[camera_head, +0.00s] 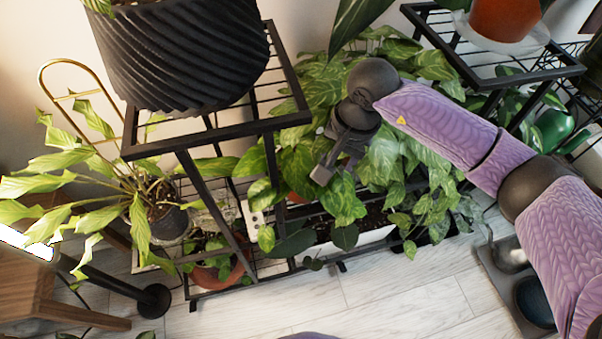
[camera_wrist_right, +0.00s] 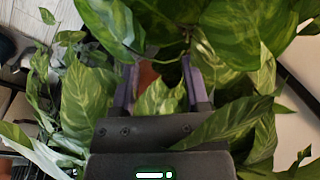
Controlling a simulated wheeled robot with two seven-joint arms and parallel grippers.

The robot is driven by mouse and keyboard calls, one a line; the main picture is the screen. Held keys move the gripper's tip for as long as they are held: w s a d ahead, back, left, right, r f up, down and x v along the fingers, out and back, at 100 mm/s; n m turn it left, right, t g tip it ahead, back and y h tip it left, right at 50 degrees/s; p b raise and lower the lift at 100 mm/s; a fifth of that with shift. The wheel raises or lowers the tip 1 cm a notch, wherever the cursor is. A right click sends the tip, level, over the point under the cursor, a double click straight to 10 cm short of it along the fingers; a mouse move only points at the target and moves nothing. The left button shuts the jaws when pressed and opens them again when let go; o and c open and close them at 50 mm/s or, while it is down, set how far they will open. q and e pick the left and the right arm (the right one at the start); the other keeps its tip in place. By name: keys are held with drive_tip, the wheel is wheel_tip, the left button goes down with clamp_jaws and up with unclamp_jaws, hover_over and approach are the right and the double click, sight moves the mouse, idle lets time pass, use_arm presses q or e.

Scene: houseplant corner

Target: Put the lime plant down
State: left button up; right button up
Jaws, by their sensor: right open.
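My right gripper (camera_head: 334,165) reaches in from the right among the variegated green leaves (camera_head: 343,200) on the plant stand. In the right wrist view the gripper (camera_wrist_right: 158,68) is open, with its two purple fingers apart. Leaves lie around and between them. A reddish-brown patch (camera_wrist_right: 147,76), perhaps a pot, shows between the fingers; leaves hide most of it. I cannot tell for sure which plant is the lime one. A yellow-green plant (camera_head: 100,190) stands upright at the left in a dark pot (camera_head: 170,224). My left gripper is not in view.
A black ribbed pot (camera_head: 185,55) stands on the tall black stand (camera_head: 220,133). A terracotta pot (camera_head: 497,18) sits on a shelf at top right. A white planter (camera_head: 370,240) is low in the middle. Wooden furniture (camera_head: 35,285) is at left. The floor (camera_head: 400,300) in front is mostly clear.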

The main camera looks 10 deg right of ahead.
sight(303, 176)
drive_tip(key=f+b, duration=0.2)
drive_tip(key=f, duration=0.1)
drive_tip(key=a+f+b, duration=0.1)
drive_tip(key=f, duration=0.1)
drive_tip(key=shift+w+f, duration=0.15)
drive_tip(key=shift+w, duration=0.25)
drive_tip(key=shift+r, duration=0.25)
drive_tip(key=c, duration=0.6)
clamp_jaws()
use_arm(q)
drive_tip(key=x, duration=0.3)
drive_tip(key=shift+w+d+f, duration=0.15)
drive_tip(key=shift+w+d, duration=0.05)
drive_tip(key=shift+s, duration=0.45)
use_arm(e)
drive_tip(key=shift+s, duration=0.1)
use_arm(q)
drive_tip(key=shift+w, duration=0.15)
use_arm(e)
drive_tip(key=shift+f, duration=0.1)
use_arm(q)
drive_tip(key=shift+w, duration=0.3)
